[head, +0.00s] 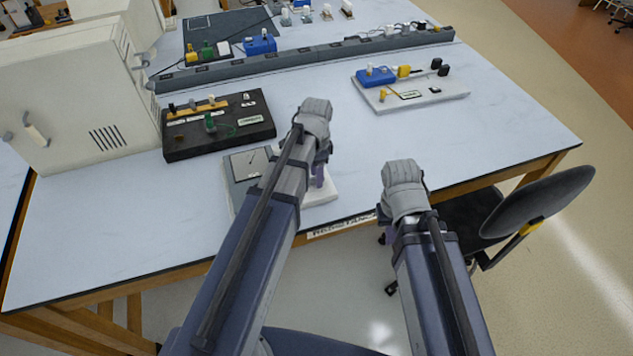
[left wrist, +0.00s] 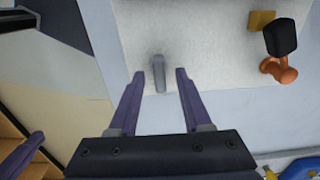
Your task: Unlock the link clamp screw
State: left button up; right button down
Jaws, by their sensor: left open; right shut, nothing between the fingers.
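A white-and-grey apparatus board (head: 240,170) lies at the table's front edge, largely hidden by my left arm in the head view. My left gripper (head: 318,177) is over its right part. In the left wrist view, its purple fingers (left wrist: 160,85) are open, one on each side of a small grey upright piece (left wrist: 159,74) on the pale board (left wrist: 210,50); no grip on it shows. An orange knob (left wrist: 279,70) with a black top stands to the right. I cannot tell which part is the clamp screw. My right gripper (head: 383,214) is shut and empty, past the front edge.
A black board (head: 240,125) with terminals lies behind left, near a large beige cabinet (head: 75,90). A white board (head: 440,92) with blue and yellow parts lies at the back right. A grey rail (head: 300,55) crosses the table. A chair (head: 535,205) stands at right. The table's right-middle is clear.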

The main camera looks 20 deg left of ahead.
pick_arm(q)
jog(key=shift+f, duration=0.3)
grip_shut()
dwell(0.5)
